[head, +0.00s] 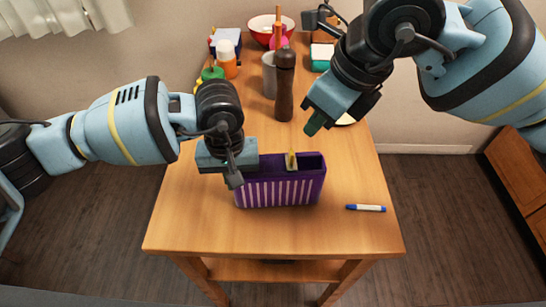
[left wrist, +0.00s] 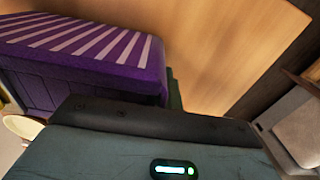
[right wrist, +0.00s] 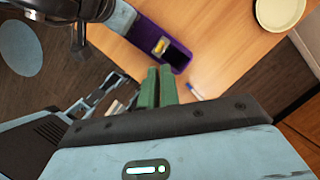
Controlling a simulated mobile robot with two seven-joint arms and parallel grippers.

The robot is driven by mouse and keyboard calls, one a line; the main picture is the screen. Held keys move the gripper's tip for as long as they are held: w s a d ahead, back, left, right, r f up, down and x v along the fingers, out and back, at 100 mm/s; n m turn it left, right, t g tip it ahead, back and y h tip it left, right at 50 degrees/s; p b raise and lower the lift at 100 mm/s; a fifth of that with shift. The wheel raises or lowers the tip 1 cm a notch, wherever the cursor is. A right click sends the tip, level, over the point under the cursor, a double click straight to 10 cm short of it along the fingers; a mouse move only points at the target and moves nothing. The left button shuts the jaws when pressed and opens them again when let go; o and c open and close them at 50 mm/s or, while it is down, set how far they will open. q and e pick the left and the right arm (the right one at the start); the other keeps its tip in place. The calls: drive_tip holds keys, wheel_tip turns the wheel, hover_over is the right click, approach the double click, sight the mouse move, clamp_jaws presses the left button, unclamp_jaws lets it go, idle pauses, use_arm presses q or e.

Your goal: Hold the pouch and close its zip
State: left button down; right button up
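The purple pouch (head: 310,188) with pale stripes stands upright near the table's front. A yellow zip pull (head: 291,160) sits on a pale slider on its top, right of the middle. The top is dark and open right of the slider; left of it, it looks purple and covered. My left gripper (head: 233,180) is at the pouch's left end, seemingly shut on it; one green finger (left wrist: 175,92) shows beside the pouch wall and the other is hidden. My right gripper (head: 315,124) is raised above and behind the pouch, its green fingers (right wrist: 158,86) together with nothing visible between them.
A blue-and-white marker (head: 366,208) lies right of the pouch on the wooden table (head: 200,235). A brown bottle (head: 285,85), a grey cup (head: 269,75), an orange bottle (head: 227,60) and a red bowl (head: 262,24) stand behind. The front strip of table is clear.

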drive_tip(key=shift+w+d+f+n+y, duration=0.2)
drive_tip(key=shift+d+n+y, duration=0.1)
drive_tip(key=shift+d, duration=0.1)
clamp_jaws()
drive_tip(key=w+d+f+n+g+y, duration=0.1)
drive_tip(key=d+n+y, duration=0.1)
drive_tip(key=d+n, duration=0.2)
drive_tip(key=w+d+f+n+g+y, duration=0.1)
drive_tip(key=w+d+n+g+y, duration=0.1)
drive_tip(key=d, duration=0.4)
drive_tip(key=shift+w+d+n+y, duration=0.25)
drive_tip(key=shift+n+y, duration=0.35)
drive_tip(key=shift+n, duration=0.3)
drive_tip(key=shift+a+f, duration=0.1)
drive_tip(key=shift+a, duration=0.05)
approach(291, 158)
drive_tip(key=w+a+f, duration=0.1)
drive_tip(key=a+f, duration=0.2)
drive_tip(key=f, duration=0.3)
drive_tip(key=shift+a, duration=0.25)
